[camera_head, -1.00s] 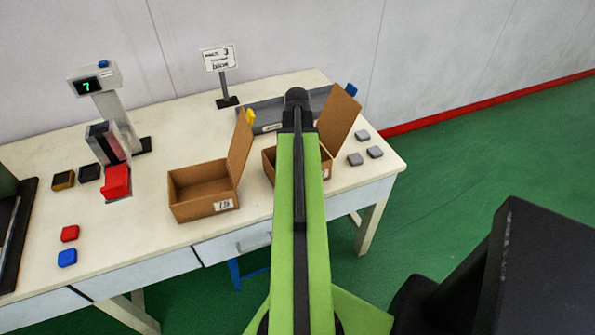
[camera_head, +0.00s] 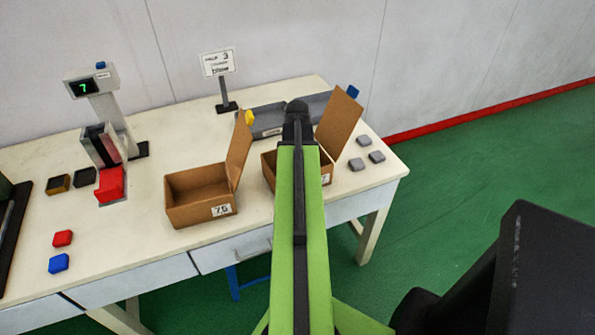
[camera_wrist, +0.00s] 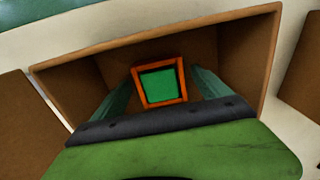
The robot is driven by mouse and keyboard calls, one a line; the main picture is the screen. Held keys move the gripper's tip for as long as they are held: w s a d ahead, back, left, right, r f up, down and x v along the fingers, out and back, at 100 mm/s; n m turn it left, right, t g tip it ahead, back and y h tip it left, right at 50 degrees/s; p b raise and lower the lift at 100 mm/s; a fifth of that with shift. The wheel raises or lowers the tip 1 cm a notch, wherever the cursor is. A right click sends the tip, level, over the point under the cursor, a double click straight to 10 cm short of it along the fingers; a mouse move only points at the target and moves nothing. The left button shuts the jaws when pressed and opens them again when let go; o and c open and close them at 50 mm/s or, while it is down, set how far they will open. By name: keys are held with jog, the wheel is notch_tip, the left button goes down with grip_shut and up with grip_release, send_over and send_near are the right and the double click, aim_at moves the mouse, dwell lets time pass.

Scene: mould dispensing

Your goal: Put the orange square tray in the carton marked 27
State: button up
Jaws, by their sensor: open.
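The orange square tray (camera_wrist: 160,82) shows in the wrist view, down inside a brown carton (camera_wrist: 245,55). Its rim is orange and its middle looks green. My gripper (camera_wrist: 163,74) is open, with one finger on each side of the tray and a gap visible on both sides. In the head view my arm covers most of this right-hand carton (camera_head: 338,124); only the 7 at the end of its label shows. The tray and my fingertips are hidden there.
Another open, empty carton (camera_head: 201,192) stands to the left, its label seeming to read 76. Grey pieces (camera_head: 357,164) lie to the right. A red-fronted dispenser (camera_head: 110,184) and a sign (camera_head: 218,63) stand on the table. Red (camera_head: 62,238) and blue (camera_head: 58,263) pieces lie front left.

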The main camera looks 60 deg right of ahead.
notch_tip(320, 180, up, 12)
jog(key=p, duration=1.2)
jog(key=shift+r, duration=0.15)
